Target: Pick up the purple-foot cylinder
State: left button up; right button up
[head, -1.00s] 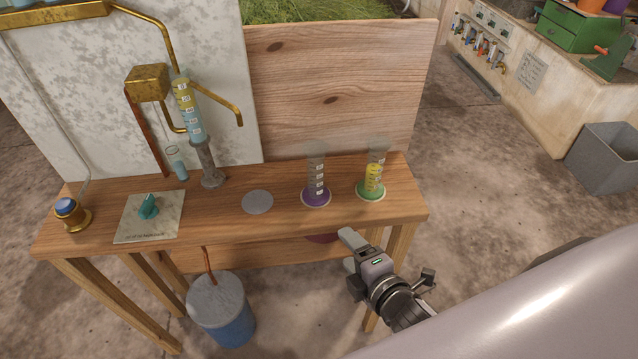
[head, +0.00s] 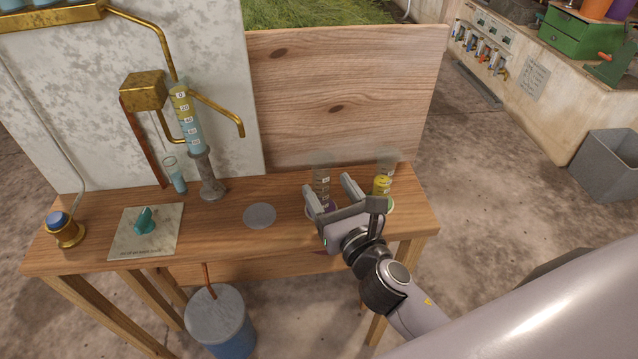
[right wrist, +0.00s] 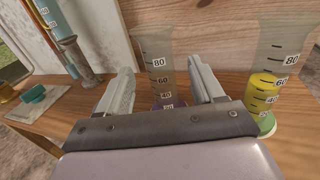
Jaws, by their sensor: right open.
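The purple-foot cylinder (head: 321,178) is a clear, graduated glass that stands upright on the wooden bench and looks empty. Its purple foot is mostly hidden by my right gripper in the head view. My right gripper (head: 329,190) is open, low over the bench at the cylinder's front. In the right wrist view the cylinder (right wrist: 158,70) stands upright in the gap between the two fingers (right wrist: 163,82), beyond the gripper's palm. I cannot tell whether either finger touches it. My left gripper is not in view.
A green-foot cylinder with yellow liquid (head: 382,186) stands close on the right, near my right finger. A grey disc (head: 260,215) lies on the bench (head: 285,238) to the left. The still's tall glass column (head: 187,120) and a teal knob (head: 144,220) are farther left. A wooden panel (head: 345,95) stands behind.

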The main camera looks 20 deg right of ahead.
aim_at(318, 169)
jog(key=shift+w+a+r+p, duration=0.1)
jog(key=shift+w+r+p, duration=0.1)
jog(key=shift+w, duration=1.3)
jog(key=shift+w+r+p, duration=0.1)
jog(key=shift+w+p, duration=0.05)
jog(key=shift+w, duration=1.35)
jog(key=c, duration=1.1)
